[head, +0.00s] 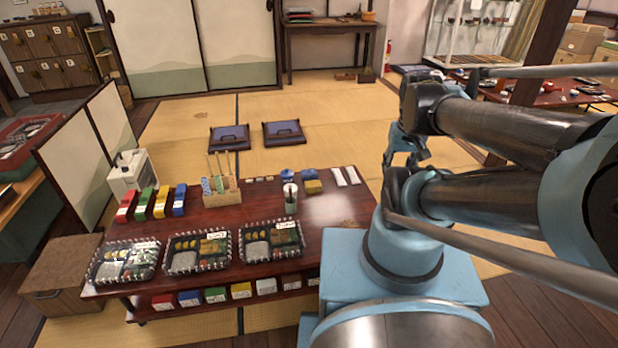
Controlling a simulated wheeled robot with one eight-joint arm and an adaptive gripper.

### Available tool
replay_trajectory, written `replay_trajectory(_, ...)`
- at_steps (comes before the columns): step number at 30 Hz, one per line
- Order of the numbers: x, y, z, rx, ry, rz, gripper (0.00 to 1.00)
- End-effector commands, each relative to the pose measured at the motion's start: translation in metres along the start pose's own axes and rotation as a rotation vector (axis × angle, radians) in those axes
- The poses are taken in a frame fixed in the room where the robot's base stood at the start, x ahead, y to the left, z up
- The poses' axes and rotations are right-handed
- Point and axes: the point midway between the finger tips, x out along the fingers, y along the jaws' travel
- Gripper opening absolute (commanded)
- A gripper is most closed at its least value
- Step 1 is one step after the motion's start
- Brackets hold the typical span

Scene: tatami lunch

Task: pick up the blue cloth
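A small blue folded piece that looks like the blue cloth (308,174) lies on the dark red low table (330,212), near its back edge. A yellow folded piece (313,187) lies against its front side. Another small blue item (286,175) is just to its left, too small to make out. My gripper (404,158) is in the air to the right of the cloth, apart from it. Its fingers are small and partly hidden by my arm, so I cannot tell whether it is open or shut.
Two white rolls (345,176) lie right of the cloth. A grey cup (290,198) stands in front of it, and a wooden holder with sticks (222,193) to its left. Several bento trays (197,252) line the front.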

Motion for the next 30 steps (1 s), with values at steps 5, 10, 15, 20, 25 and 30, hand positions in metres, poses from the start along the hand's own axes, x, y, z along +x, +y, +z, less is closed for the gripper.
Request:
replay_trajectory(5,-0.013,-0.002,-0.004,0.027,0.006,-0.008,0.72)
replay_trajectory(10,-0.028,-0.015,-0.035,0.095,-0.008,-0.031,0.72)
replay_trajectory(15,-0.042,-0.023,-0.073,0.186,-0.029,-0.056,0.72)
replay_trajectory(20,-0.049,-0.031,-0.111,0.271,-0.049,-0.077,0.72)
replay_trajectory(25,-0.051,-0.040,-0.152,0.360,-0.075,-0.097,0.72)
replay_trajectory(30,-0.047,-0.050,-0.195,0.448,-0.101,-0.116,0.72)
